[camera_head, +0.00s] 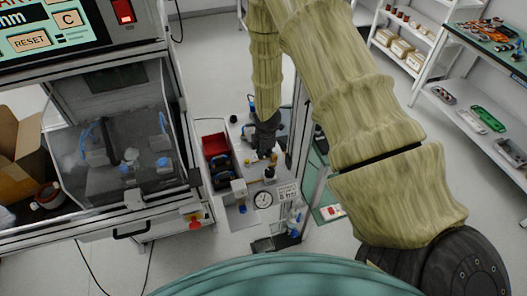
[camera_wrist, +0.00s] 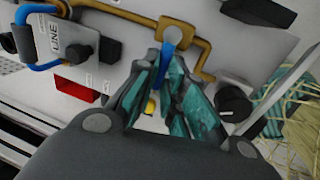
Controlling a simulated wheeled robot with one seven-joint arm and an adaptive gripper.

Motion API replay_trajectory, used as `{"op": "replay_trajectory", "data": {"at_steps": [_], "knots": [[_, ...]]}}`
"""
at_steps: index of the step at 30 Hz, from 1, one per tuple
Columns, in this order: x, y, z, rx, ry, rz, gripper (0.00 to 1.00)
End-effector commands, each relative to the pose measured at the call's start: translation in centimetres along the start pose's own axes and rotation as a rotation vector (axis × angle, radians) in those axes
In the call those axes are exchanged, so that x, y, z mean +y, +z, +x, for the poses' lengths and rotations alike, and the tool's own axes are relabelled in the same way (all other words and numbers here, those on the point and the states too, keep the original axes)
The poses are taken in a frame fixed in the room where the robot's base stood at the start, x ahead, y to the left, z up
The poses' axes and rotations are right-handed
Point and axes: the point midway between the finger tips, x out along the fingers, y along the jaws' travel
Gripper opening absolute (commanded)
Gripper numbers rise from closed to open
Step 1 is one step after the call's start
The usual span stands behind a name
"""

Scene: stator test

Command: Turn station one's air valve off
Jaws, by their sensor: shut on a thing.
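In the wrist view, a blue valve lever (camera_wrist: 166,62) sits at a brass-coloured pipe (camera_wrist: 208,42) on a pale panel. My gripper (camera_wrist: 165,70), with dark and teal fingers, is shut on the blue lever. The fingers hide much of the lever. In the head view, my gripper (camera_head: 264,150) reaches down to the narrow panel (camera_head: 233,216) in the middle; the lever itself cannot be made out there. No station number is legible.
Close by on the panel are a block marked LINE (camera_wrist: 78,42) with a blue tube, a red recess (camera_wrist: 80,88) and a black knob (camera_wrist: 232,103). The head view shows a gauge (camera_head: 263,199), a glazed cabinet (camera_head: 120,150) at left and shelves (camera_head: 470,105) at right.

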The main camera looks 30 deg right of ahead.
Motion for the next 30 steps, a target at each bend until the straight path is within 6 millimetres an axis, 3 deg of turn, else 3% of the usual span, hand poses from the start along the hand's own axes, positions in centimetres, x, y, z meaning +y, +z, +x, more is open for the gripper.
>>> {"op": "replay_trajectory", "data": {"at_steps": [2,3,6,7,20,30], "knots": [[0.0,0.1,0.0,-0.002,0.000,-0.001,0.00],[0.0,0.1,0.0,-0.002,0.000,0.000,0.13],[0.0,0.1,0.0,-0.002,0.000,0.000,0.31],[0.0,0.1,0.0,-0.001,0.000,0.000,0.33],[0.0,0.0,-0.6,-0.001,0.000,0.001,0.33],[0.1,0.1,-4.8,0.000,0.002,0.003,0.33]]}}
